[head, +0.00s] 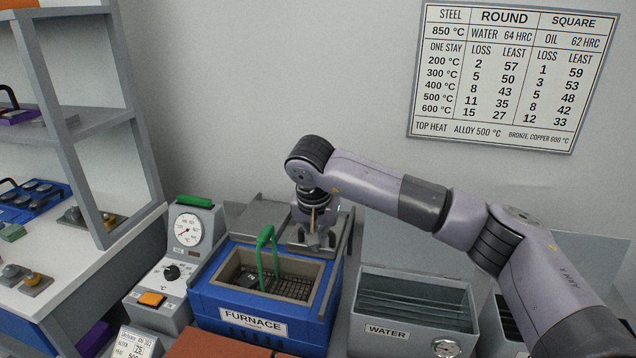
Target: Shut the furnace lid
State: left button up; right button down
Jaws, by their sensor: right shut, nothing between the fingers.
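The blue furnace (205,298) stands on the bench, with its top open. Inside the chamber is a dark wire basket (290,288) with a tall green handle (266,258). The grey lid (258,218) appears to lie flat behind the opening, between side rails, and leaves the chamber uncovered. My right gripper (316,238) reaches down from above at the furnace's back right, over the lid area. It is shut and empty; whether it touches the lid is not clear. My wrist hides part of the lid. My left gripper is not in view.
A grey water tank (455,320) stands right of the furnace, with another grey tank (497,310) beside it. A control box (175,270) with a dial and orange switch is at left. A shelf unit (95,125) fills the left side. A wall chart (510,80) hangs behind.

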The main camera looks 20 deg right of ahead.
aim_at(260, 213)
jog(key=i+l, duration=0.25)
jog(key=i, duration=0.2)
jog(key=i+l, duration=0.2)
jog(key=i, duration=0.25)
